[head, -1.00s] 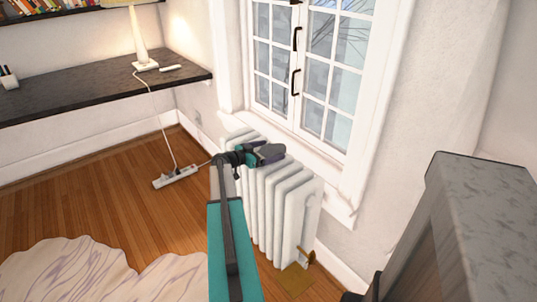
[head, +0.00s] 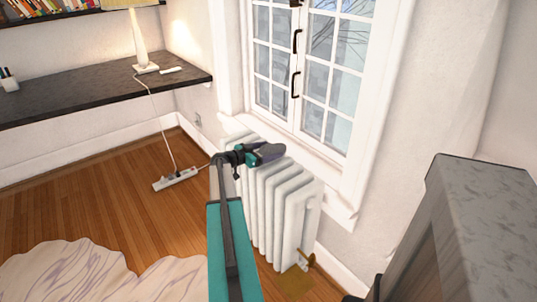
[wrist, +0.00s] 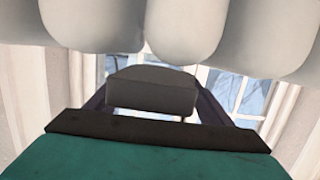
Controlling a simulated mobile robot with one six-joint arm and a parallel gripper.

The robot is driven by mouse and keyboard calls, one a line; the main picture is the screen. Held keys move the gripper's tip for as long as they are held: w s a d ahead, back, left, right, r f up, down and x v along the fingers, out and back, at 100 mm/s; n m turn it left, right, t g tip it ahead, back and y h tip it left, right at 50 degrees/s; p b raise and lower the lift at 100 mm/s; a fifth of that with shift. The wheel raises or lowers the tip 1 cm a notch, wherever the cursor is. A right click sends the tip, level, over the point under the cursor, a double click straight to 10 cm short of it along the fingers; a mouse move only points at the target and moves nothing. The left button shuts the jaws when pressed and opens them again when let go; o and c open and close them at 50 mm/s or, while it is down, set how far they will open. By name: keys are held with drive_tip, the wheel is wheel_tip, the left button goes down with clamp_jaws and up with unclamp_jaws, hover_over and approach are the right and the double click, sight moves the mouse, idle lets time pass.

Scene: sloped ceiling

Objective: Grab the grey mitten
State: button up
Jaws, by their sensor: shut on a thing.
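The grey mitten (head: 268,152) is a small dark grey shape with a purplish tint at the end of my arm, over the top of the white radiator. My gripper (head: 247,154) is shut on it. In the wrist view, a dark grey, blocky piece (wrist: 152,92) sits between my two dark fingers, and I take it to be the mitten. Most of its shape is hidden by my gripper. I cannot tell whether it touches the radiator top.
The white ribbed radiator (head: 282,195) stands under the window (head: 310,70), close below my gripper. A dark desk (head: 95,87) with a lamp (head: 140,45) is at left. A power strip (head: 175,179) and pale rug (head: 70,272) lie on the floor. A dark grey-topped piece (head: 480,200) stands at right.

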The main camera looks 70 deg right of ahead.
wheel_tip(320, 180, up, 2)
drive_tip(key=shift+r, duration=0.1)
drive_tip(key=s+a, duration=0.2)
drive_tip(key=a, duration=0.2)
drive_tip(key=s+a+r+b, duration=0.1)
drive_tip(key=s+a, duration=0.1)
drive_tip(key=a, duration=0.3)
drive_tip(key=s+a+b, duration=0.1)
drive_tip(key=s+a, duration=0.2)
drive_tip(key=a, duration=0.2)
drive_tip(key=shift+a+r, duration=0.2)
idle(0.6)
